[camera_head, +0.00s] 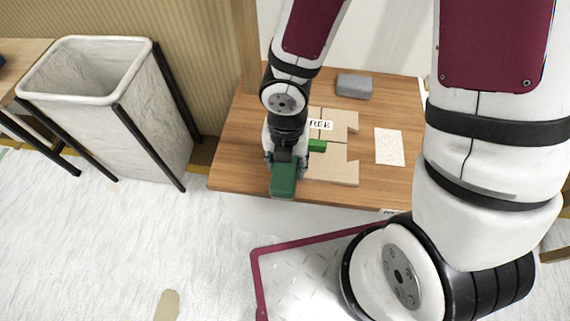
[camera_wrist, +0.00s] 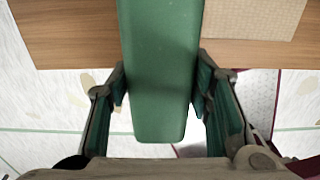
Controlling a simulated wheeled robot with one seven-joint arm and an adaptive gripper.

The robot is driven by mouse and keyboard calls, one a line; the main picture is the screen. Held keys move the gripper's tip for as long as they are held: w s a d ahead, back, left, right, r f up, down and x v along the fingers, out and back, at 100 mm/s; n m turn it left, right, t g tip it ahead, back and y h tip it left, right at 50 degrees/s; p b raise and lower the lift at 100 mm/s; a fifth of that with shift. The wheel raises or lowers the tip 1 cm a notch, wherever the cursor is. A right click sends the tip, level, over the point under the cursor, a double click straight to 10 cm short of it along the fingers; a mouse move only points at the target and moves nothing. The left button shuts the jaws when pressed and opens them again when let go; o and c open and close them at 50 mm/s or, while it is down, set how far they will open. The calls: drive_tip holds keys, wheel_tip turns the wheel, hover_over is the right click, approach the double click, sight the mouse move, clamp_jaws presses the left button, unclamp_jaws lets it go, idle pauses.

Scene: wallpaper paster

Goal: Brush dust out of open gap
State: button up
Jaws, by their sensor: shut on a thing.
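My gripper (camera_head: 285,162) is shut on a green brush (camera_head: 284,181), with one finger on each side of its handle. In the wrist view, the green handle (camera_wrist: 160,80) runs between the two fingers of my gripper (camera_wrist: 160,105) and beyond the top edge. The handle hangs over the front edge of the wooden table. A green block-like piece (camera_head: 317,146), apparently the brush's head, lies over a beige board (camera_head: 340,171). The board has notched edges and a dark line between its parts. A label reading "REE" (camera_head: 320,125) lies across it, partly covered by my arm. I cannot make out dust.
A grey block (camera_head: 353,86) sits at the table's back. A pale textured sheet (camera_head: 389,147) lies right of the board. The wooden table (camera_head: 233,150) is bare at left. A tall white bin (camera_head: 150,125) stands on the floor to the left.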

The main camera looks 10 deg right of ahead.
drive_tip(key=w+d+r+m, duration=0.6)
drive_tip(key=d+m, duration=0.1)
drive_tip(key=m, duration=0.7)
drive_tip(key=w+d+r+m, duration=0.5)
drive_tip(key=d+r+m, duration=0.15)
drive_tip(key=m, duration=0.85)
drive_tip(key=w+d+f+n+p, duration=0.1)
drive_tip(key=d+f+n, duration=0.3)
drive_tip(key=d, duration=0.6)
drive_tip(key=w+d+f+n+p, duration=0.1)
drive_tip(key=d+f+n, duration=0.3)
drive_tip(key=d+n, duration=0.3)
drive_tip(key=d, duration=0.3)
drive_tip(key=shift+w+d+f, duration=0.2)
drive_tip(key=shift+f, duration=0.2)
drive_tip(key=shift+f, duration=0.1)
drive_tip(key=shift+f+b, duration=1.5)
drive_tip(key=shift+f, duration=1.7)
